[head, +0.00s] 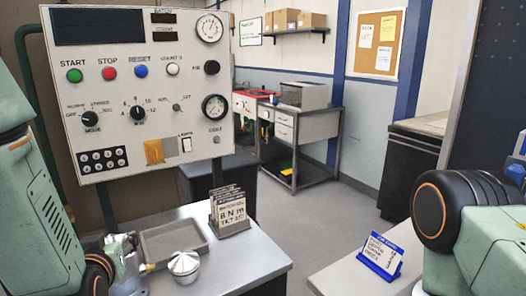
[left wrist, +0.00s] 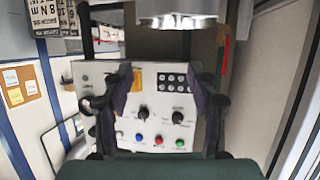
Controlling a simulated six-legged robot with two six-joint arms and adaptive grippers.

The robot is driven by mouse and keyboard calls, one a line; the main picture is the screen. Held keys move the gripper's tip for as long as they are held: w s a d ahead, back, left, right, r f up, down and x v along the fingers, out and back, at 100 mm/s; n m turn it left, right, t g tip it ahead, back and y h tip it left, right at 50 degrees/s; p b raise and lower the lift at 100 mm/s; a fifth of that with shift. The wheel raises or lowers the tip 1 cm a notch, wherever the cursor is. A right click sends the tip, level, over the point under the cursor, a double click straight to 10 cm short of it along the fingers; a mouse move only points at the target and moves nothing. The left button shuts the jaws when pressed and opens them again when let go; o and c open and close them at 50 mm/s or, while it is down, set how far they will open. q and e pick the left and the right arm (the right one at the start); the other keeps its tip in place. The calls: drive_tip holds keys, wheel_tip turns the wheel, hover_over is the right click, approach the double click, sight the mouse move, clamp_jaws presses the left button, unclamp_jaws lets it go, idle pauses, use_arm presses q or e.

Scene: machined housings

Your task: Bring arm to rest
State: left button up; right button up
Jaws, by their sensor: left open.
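My left arm comes in along the left edge of the head view. My left gripper (head: 124,262) shows partly there, low beside the grey table (head: 235,262), with its tips hard to make out. In the left wrist view the two dark fingers of the left gripper (left wrist: 166,88) stand apart with nothing between them. Beyond them is the control panel (left wrist: 150,105), seen upside down. My right arm shows at the right edge of the head view; its gripper is out of the picture.
The control panel (head: 140,88) stands behind the table. On the table are a grey tray (head: 172,240), a round metal part (head: 184,266) and a rack of lettered plates (head: 230,212). A blue card stand (head: 381,258) is on the right table. Open floor lies between the tables.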

use_arm(q)
drive_tip(key=s+f+g, duration=0.1)
drive_tip(key=f, duration=0.2)
drive_tip(key=s+d+f+g+h, duration=0.1)
drive_tip(key=s+f, duration=0.1)
drive_tip(key=f, duration=0.2)
drive_tip(key=s+d+f+m+g, duration=0.1)
drive_tip(key=s+f, duration=0.1)
drive_tip(key=f, duration=0.1)
drive_tip(key=shift+s+f+h, duration=0.2)
drive_tip(key=shift+f+h, duration=0.1)
drive_tip(key=shift+h, duration=0.1)
drive_tip(key=s+d+f+m+g+h, duration=0.15)
drive_tip(key=s+f+g, duration=0.35)
drive_tip(key=s+f, duration=0.7)
drive_tip(key=s+d+f+m+g+h, duration=0.1)
drive_tip(key=s+d+f+g+h, duration=0.15)
drive_tip(key=s+f+g, duration=0.9)
drive_tip(key=s+f+t+y+b, duration=0.1)
drive_tip(key=s+f+t+b, duration=0.2)
drive_tip(key=f+t+b, duration=0.3)
drive_tip(key=d+f+b, duration=0.1)
drive_tip(key=b, duration=0.4)
drive_tip(key=shift+s, duration=0.35)
drive_tip(key=shift+a, duration=0.1)
